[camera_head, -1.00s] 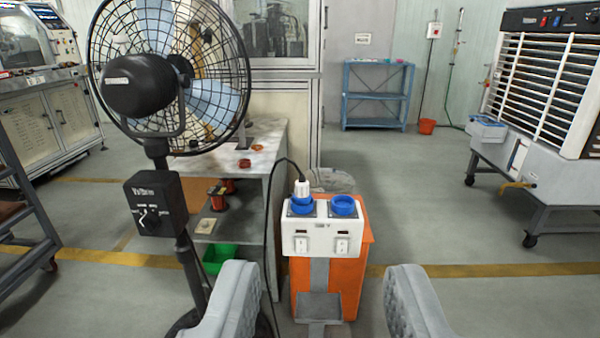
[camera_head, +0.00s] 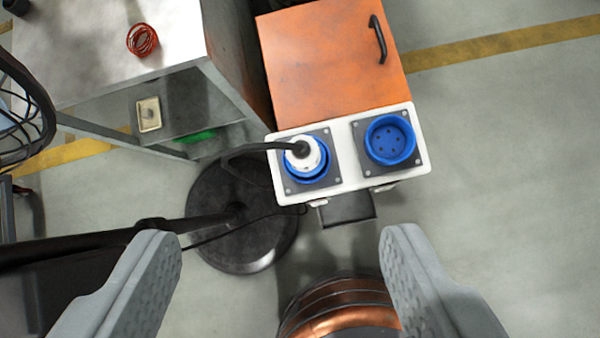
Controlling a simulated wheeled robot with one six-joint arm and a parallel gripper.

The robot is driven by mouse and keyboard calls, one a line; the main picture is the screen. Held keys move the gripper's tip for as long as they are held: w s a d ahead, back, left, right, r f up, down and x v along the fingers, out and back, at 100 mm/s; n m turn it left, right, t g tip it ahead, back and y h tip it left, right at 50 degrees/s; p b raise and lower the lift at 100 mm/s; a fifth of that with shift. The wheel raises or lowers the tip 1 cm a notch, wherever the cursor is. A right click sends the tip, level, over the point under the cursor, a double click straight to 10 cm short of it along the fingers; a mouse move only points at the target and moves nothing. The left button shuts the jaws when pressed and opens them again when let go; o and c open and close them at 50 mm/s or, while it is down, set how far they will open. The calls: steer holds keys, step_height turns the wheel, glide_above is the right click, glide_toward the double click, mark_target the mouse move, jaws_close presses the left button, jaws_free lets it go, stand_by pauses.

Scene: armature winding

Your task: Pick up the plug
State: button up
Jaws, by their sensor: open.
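The plug (camera_head: 307,157) is white with a black cable and sits in the left blue socket (camera_head: 309,179) of a white two-socket panel (camera_head: 345,190). The right blue socket (camera_head: 390,139) is empty, with its pin holes showing. My gripper (camera_head: 270,238) is open and empty, its two grey fingers at the bottom left and bottom right of the picture. The plug lies beyond the fingertips, between them sideways, and nothing touches it. The camera looks steeply down on the panel.
An orange box (camera_head: 330,65) with a black handle stands behind the panel. The fan's round base (camera_head: 240,215) and dark pole are at the left, near my left finger. A table (camera_head: 110,50) stands upper left. A copper-coloured coil (camera_head: 345,310) shows at the bottom. Floor at right is clear.

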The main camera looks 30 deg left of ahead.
mark_target(300, 146)
steer(key=w+f+m+g, duration=0.2)
steer(key=w+f+g, duration=0.45)
steer(key=w, duration=0.25)
steer(key=shift+g, duration=0.25)
step_height(300, 146, down, 12)
steer(key=shift+r, duration=0.15)
steer(key=shift+s+d+f, duration=0.1)
steer(key=shift+f, duration=1.25)
steer(key=shift+s+d+f, duration=0.1)
steer(key=shift+f, duration=1.25)
steer(key=c, duration=1.1)
steer(key=shift+r, duration=0.15)
